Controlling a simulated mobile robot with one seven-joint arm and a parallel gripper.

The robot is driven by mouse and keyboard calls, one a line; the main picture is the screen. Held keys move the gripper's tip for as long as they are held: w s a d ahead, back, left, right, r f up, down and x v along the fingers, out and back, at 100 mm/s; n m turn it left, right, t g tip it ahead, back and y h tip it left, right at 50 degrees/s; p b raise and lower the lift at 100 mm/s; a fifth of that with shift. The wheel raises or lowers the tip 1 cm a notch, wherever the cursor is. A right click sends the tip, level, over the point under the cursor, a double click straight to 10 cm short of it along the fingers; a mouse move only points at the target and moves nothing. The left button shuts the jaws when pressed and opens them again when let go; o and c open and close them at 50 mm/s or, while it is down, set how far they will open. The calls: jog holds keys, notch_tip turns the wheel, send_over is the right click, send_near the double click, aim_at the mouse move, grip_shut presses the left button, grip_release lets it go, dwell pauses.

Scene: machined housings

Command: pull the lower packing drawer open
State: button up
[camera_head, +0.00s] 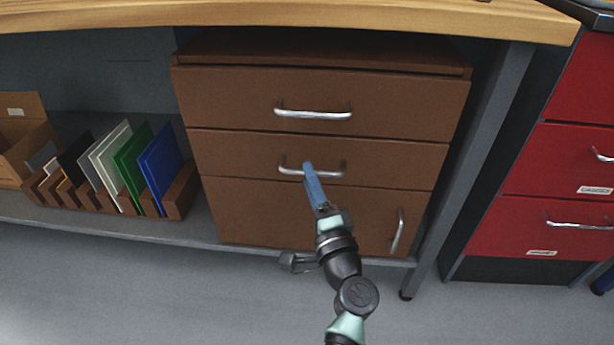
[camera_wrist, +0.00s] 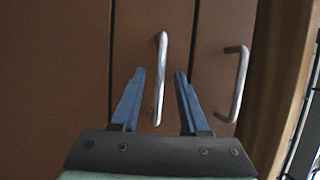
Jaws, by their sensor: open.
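The brown cabinet has two drawers above a bottom panel. The lower drawer (camera_head: 390,164) is shut, flush with the front above and below it. Its silver bar handle (camera_head: 330,173) runs sideways and is partly covered by my gripper (camera_head: 309,170). In the wrist view, my gripper (camera_wrist: 160,73) has two blue fingers open, one on each side of that handle (camera_wrist: 161,85). Neither finger visibly presses on the bar, and how deep the bar sits between them I cannot tell. The upper drawer (camera_head: 400,100) is shut too, and its handle (camera_wrist: 238,85) shows to the right.
The bottom panel (camera_head: 280,215) has an upright handle (camera_head: 397,231) at its right. A wooden worktop (camera_head: 300,14) overhangs the cabinet. A grey table leg (camera_head: 470,165) and a red drawer unit (camera_head: 530,160) stand right. A rack of coloured panels (camera_head: 130,165) stands left.

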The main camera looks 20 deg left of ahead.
jog(key=shift+x, duration=1.25)
jog(key=shift+c, duration=0.3)
grip_shut()
